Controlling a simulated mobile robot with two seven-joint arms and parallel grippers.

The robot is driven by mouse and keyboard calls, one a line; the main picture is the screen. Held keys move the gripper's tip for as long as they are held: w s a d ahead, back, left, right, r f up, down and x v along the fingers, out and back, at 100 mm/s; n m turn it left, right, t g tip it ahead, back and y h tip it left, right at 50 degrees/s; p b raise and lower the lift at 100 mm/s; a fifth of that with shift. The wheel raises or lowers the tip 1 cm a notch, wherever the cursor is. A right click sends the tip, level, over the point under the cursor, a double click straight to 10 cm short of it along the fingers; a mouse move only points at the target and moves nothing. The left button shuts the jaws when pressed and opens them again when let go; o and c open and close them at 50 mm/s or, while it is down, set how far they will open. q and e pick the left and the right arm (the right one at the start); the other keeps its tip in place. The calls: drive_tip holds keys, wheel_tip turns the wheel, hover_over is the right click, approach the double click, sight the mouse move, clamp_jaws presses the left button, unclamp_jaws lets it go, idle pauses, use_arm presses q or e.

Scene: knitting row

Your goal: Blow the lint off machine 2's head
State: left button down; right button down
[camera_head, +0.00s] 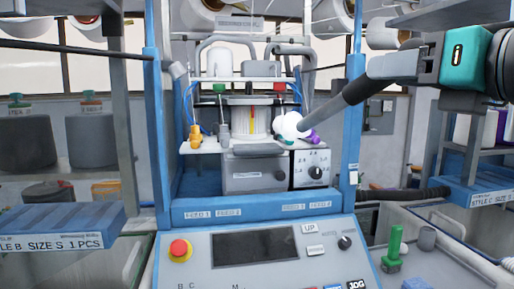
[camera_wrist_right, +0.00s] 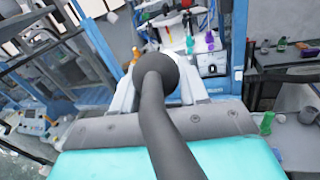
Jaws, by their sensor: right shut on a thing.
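The machine's head (camera_head: 250,120) stands inside a blue frame, with a ribbed cylinder at its middle; no machine number is legible. My right gripper (camera_head: 388,68) comes in from the right, shut on a dark tube-like tool (camera_head: 345,100). The tool points down and left, its far end at the right side of the head. A white rounded lump (camera_head: 286,126) shows at that end; I cannot tell whether it is lint or whether they touch. In the right wrist view the gripper's pale fingers (camera_wrist_right: 160,92) flank the dark tool (camera_wrist_right: 157,78). My left gripper is out of view.
A control panel (camera_head: 262,262) with a red stop button (camera_head: 180,249) sits below the head. Blue shelves flank the machine, the right one (camera_head: 480,190) near my arm. A dark hose (camera_head: 405,194) runs to the frame's right post. A green peg-like piece (camera_head: 395,243) stands lower right.

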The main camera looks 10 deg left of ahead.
drive_tip(key=s+d+r, duration=0.1)
drive_tip(key=s+d, duration=0.1)
drive_tip(key=s, duration=0.5)
drive_tip(key=shift+d+r, duration=0.15)
drive_tip(key=shift+r, duration=0.15)
